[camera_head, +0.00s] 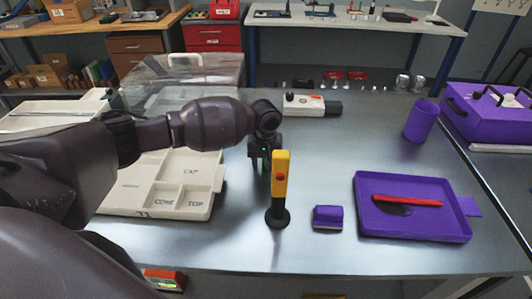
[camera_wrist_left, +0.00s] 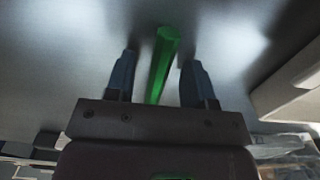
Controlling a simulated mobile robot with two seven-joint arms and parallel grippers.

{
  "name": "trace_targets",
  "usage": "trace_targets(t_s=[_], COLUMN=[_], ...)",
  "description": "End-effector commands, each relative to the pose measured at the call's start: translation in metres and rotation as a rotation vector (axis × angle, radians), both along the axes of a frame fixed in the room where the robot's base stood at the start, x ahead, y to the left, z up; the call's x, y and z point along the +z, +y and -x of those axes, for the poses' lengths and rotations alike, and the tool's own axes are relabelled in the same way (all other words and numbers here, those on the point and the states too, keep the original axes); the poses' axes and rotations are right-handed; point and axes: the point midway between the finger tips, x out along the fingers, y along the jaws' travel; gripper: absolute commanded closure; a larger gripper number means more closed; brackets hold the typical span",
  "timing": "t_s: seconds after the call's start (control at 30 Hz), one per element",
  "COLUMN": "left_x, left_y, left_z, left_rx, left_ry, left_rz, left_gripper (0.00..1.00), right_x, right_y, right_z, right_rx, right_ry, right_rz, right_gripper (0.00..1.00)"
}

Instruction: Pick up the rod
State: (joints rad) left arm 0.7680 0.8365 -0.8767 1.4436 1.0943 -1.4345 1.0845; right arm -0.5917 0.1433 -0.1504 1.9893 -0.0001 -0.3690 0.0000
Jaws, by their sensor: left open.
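A green rod (camera_wrist_left: 162,65) shows in the left wrist view between the two fingers of my left gripper (camera_wrist_left: 158,62). The fingers are apart, with a visible gap on each side of the rod. In the head view my left gripper (camera_head: 262,152) is over the middle of the metal table, just behind a yellow post. Only a small bit of green shows there, and most of the rod is hidden by the gripper and the post. My right gripper is not in view.
The yellow post with a red button (camera_head: 280,178) stands close in front of the gripper. A purple block (camera_head: 328,217) and a purple tray (camera_head: 413,233) holding a red-handled item are to the right. A white sorting tray (camera_head: 203,208) is to the left. A purple cup (camera_head: 421,121) stands further back.

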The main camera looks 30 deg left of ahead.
Motion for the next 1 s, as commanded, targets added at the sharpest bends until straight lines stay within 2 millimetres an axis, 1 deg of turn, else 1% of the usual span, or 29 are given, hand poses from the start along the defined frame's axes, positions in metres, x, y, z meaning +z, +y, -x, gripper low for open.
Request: trace_targets(t_s=[0.03, 0.3, 0.33, 0.6, 0.73, 0.87, 0.97, 1.0], left_x=[0.0, 0.0, 0.0, 0.001, 0.01, 0.03, 0.052, 0.063], left_y=[0.0, 0.0, 0.0, 0.0, 0.001, 0.001, 0.0, 0.0], left_z=[0.0, 0.0, 0.0, 0.0, 0.0, -0.001, -0.001, -0.001], left_rx=[0.0, 0.0, 0.0, 0.0, 0.0, 0.0, 0.0, 0.0], left_ry=[0.0, 0.0, 0.0, -0.001, -0.002, -0.005, -0.004, -0.006], left_rz=[0.0, -0.001, -0.001, 0.0, -0.001, -0.001, 0.0, 0.001], left_gripper=[0.56, 0.97, 1.0, 1.0, 1.0, 1.0, 1.0, 1.0], right_x=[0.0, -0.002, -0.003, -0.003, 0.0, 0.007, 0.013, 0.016], right_y=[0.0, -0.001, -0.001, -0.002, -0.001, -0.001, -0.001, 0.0], right_z=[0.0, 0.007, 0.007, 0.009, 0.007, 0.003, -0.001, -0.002], right_rx=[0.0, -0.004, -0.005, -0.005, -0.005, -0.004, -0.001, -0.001], right_ry=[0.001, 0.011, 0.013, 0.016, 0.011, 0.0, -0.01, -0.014], right_rz=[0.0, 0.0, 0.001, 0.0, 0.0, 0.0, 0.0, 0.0], right_gripper=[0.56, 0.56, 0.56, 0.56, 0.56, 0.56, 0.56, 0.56])
